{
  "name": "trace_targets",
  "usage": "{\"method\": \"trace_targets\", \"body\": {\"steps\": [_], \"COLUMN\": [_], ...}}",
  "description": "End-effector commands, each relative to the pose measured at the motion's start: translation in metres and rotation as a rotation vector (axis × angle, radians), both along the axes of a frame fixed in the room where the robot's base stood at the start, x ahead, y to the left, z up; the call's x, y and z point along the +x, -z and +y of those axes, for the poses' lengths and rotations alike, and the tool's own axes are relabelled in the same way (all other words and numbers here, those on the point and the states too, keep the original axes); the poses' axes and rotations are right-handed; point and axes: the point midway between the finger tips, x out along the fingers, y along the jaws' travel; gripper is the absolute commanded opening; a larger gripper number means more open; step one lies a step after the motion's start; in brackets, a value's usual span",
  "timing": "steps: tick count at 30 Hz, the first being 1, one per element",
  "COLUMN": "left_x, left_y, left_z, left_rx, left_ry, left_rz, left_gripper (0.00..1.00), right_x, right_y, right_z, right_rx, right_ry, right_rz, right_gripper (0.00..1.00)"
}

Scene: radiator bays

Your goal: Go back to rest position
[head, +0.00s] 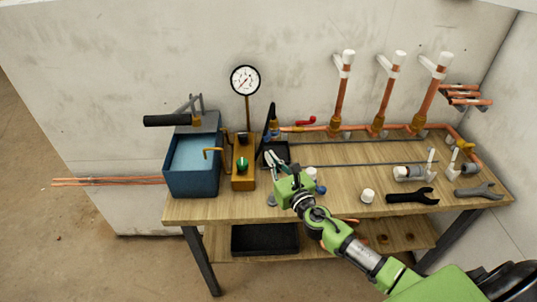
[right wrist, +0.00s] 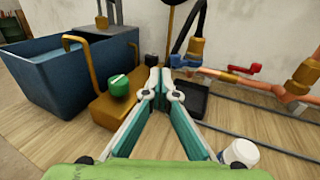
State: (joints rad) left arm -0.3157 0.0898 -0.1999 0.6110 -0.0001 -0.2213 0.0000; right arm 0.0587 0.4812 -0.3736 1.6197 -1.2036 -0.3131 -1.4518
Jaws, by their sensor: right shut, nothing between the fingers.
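My right gripper (head: 269,159) reaches in from the lower right in the head view, over the middle of the wooden workbench (head: 342,178). In the right wrist view its two fingers (right wrist: 158,80) come together at the tips, shut and empty. The fingertips are close to the yellow pump block (head: 243,174) with its green knob (right wrist: 119,86); I cannot tell if they touch anything. My left gripper does not show in either view.
A blue water tank (head: 191,178) stands on the left, a pressure gauge (head: 245,80) behind. Copper risers (head: 341,95) stand at the back right. A black tray (head: 264,239) sits on the lower shelf.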

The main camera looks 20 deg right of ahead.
Motion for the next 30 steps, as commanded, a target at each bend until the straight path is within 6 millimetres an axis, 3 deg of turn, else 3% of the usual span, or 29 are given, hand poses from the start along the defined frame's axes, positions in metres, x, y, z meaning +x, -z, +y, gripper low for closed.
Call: {"method": "trace_targets", "body": {"steps": [9,21,23,26,30], "left_x": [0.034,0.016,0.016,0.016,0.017], "left_y": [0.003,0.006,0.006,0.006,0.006], "left_z": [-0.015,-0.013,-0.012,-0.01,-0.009], "left_rx": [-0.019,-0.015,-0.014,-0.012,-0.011], "left_ry": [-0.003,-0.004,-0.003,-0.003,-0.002], "left_rz": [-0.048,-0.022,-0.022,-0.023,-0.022], "left_gripper": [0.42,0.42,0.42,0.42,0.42], "right_x": [-0.052,-0.07,-0.075,-0.095,-0.152], "right_y": [0.001,-0.002,-0.003,0.003,0.039], "right_z": [0.01,0.01,0.005,-0.011,-0.034], "right_rx": [0.0,0.056,0.168,0.519,1.208], "right_ry": [-0.001,0.022,0.068,0.22,0.572], "right_rz": [0.002,0.006,0.016,0.053,0.126], "right_gripper": [0.0,0.0,0.0,0.0,0.0]}}
